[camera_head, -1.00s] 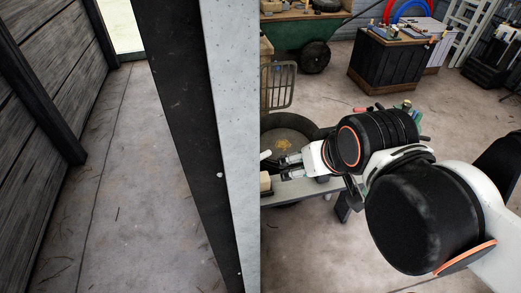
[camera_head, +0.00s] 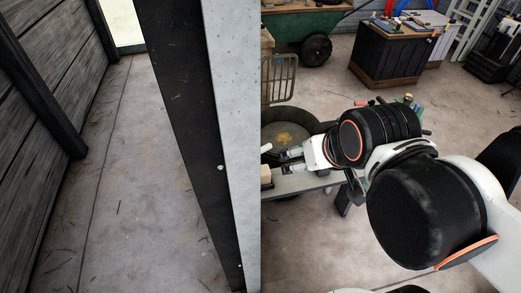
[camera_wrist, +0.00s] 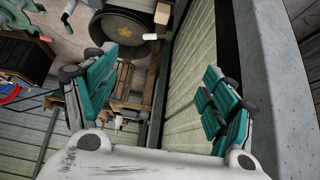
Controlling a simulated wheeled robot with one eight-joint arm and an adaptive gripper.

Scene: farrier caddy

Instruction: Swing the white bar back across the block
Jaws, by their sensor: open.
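My gripper (camera_head: 287,161) is open and empty, at the end of my arm beside the grey post in the head view. Its two teal-padded fingers stand wide apart in the wrist view (camera_wrist: 162,92). A short white piece (camera_head: 266,147), perhaps the end of the white bar, shows just left of the fingertips. A pale wooden block (camera_head: 266,174) sits below it, cut off by the post. In the wrist view a small white piece (camera_wrist: 150,36) and a tan block (camera_wrist: 162,13) show beyond the fingers. I cannot tell how bar and block meet.
A broad grey post (camera_head: 232,130) hides much of the work area. A round dark pan (camera_head: 285,132) lies behind my gripper. A green wheelbarrow (camera_head: 300,30) and a dark cabinet (camera_head: 400,55) stand farther back.

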